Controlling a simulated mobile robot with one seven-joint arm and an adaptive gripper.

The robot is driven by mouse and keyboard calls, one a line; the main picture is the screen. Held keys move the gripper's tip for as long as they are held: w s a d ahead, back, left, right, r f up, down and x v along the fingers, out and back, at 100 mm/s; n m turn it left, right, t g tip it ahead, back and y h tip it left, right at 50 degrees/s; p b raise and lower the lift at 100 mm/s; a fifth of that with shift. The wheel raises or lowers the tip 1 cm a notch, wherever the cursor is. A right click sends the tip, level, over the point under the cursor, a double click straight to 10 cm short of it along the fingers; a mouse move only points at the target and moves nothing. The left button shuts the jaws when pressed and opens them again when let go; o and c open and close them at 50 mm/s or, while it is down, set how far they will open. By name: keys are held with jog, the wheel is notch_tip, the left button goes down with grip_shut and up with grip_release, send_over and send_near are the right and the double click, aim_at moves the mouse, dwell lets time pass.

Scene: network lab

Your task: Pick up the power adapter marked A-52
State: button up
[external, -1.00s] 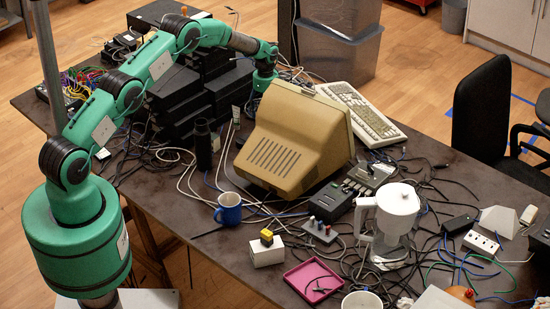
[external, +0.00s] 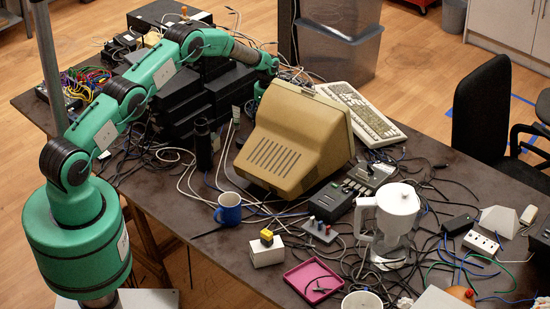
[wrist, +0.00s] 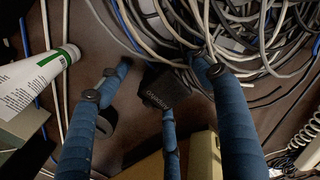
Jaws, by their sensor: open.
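My gripper (wrist: 158,70) has blue padded fingers, spread apart, pointing at the tabletop in the wrist view. A small black block (wrist: 165,88) with faint pale lettering lies between the fingers, beside the cables; it looks like a power adapter. Its lettering is too small to read as A-52. One finger covers its lower part, and I cannot tell whether any finger touches it. In the external view my gripper (external: 262,90) is at the far side of the beige monitor (external: 290,140), which partly hides it; the block does not show there.
Tangled cables (wrist: 245,40) fill the wrist view's upper right. A white tube with a green band (wrist: 40,75) lies at left. Stacked black boxes (external: 190,110) stand left of my gripper, and a keyboard (external: 362,115) lies right. Another black block (external: 459,222) lies far right.

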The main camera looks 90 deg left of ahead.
jog(key=c, duration=1.3)
jog(key=shift+r, duration=0.1)
jog(key=shift+r, duration=0.8)
jog(key=shift+c, duration=0.2)
notch_tip(320, 180, up, 2)
jog(key=shift+r, duration=0.1)
jog(key=s+d, duration=0.3)
jog(key=d, duration=0.1)
jog(key=s+d+p, duration=0.1)
jog(key=s+d, duration=0.3)
jog(key=s+d+r, duration=0.1)
jog(key=s+d, duration=0.2)
jog(key=shift+s+d+p, duration=0.3)
jog(key=shift+s+d, duration=0.1)
